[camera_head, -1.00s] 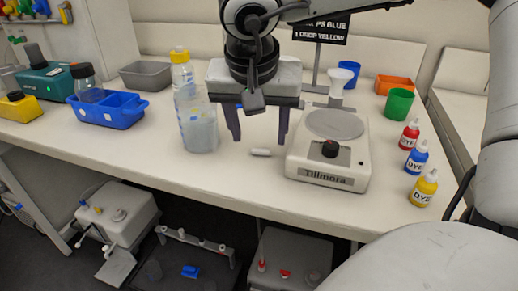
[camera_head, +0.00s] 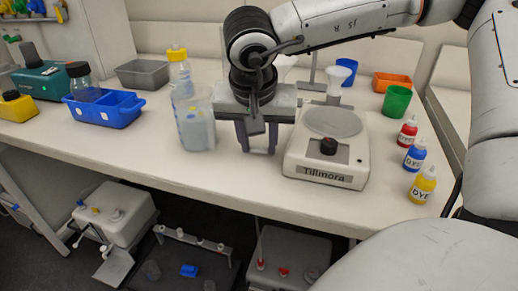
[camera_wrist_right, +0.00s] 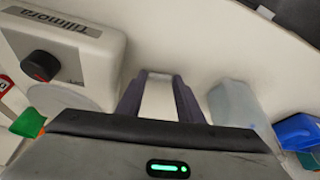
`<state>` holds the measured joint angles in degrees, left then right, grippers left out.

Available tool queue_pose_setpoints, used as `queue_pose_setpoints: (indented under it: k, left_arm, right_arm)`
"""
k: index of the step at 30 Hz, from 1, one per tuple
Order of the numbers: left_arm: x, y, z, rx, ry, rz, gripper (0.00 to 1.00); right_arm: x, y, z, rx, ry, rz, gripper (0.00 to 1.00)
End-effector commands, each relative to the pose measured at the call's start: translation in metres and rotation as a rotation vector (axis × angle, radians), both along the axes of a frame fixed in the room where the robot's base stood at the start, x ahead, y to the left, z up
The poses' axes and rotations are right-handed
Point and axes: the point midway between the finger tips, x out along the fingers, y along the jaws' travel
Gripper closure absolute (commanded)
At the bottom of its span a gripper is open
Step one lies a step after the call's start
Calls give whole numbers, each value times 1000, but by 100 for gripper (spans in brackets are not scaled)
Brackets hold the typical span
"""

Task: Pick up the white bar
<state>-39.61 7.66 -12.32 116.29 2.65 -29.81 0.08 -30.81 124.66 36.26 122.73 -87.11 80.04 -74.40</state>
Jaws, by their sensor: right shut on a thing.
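The white bar (camera_wrist_right: 160,76) is a small pale piece held between the fingertips in the right wrist view. In the head view it is mostly hidden by the fingers. My right gripper (camera_head: 259,151) points down at the bench, between the clear beaker and the Tillmora stirrer, and its purple fingers are shut on the bar. It shows in the right wrist view too (camera_wrist_right: 161,78). The fingertips are at or just above the bench top; I cannot tell which. My left gripper is not in view.
The Tillmora stirrer (camera_head: 328,165) stands close to the right of the gripper. A clear beaker (camera_head: 197,130) with liquid stands close on its left. Dye bottles (camera_head: 422,185) line the right side. A blue tray (camera_head: 105,112) is at the left. The bench front is clear.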

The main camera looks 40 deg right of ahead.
Motion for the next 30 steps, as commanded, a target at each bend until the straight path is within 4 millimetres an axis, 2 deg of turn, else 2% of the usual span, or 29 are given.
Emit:
queue_pose_setpoints:
  k: [8, 13, 17, 24, 30]
  left_arm:
    - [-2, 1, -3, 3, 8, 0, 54]
    - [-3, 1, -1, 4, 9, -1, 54]
    - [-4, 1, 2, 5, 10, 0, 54]
    - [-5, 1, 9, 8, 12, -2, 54]
    - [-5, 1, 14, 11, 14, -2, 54]
  right_arm:
    - [0, 0, 4, -1, -2, 0, 87]
    - [1, 0, 19, -1, -4, 0, 87]
    - [1, 0, 43, -2, -7, -2, 87]
    - [1, 0, 103, -2, -6, -1, 87]
    - [1, 0, 145, -2, -3, -1, 87]
